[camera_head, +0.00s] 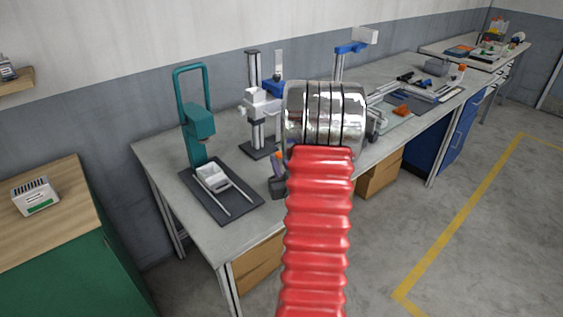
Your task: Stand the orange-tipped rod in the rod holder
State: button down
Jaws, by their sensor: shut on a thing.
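My red ribbed arm rises through the middle of the view and ends in a shiny metal wrist over the workbench. My gripper's fingers are hidden behind this wrist, so what they hold does not show. A small orange-topped piece with a dark purplish body (277,160) shows just left of my arm; I cannot tell whether it is the orange-tipped rod. A dark block (278,187) sits below it on the bench, partly covered by my arm. It may be the rod holder. I cannot tell whether the orange-topped piece stands in the block or behind it.
The grey workbench (160,150) carries a teal press (198,122), a dark mat (225,208) with a white fixture (213,177), and a white-headed stand (256,105). Several tools and a tray (412,104) lie farther right. A green cabinet (60,265) stands left. Floor at right is clear.

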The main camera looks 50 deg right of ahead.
jog(key=shift+f, duration=0.55)
jog(key=c, duration=1.9)
grip_release()
jog(key=shift+s+a, duration=0.1)
jog(key=shift+s, duration=0.05)
jog(key=v, duration=1)
jog(key=shift+s+a, duration=0.15)
jog(key=shift+a, duration=0.05)
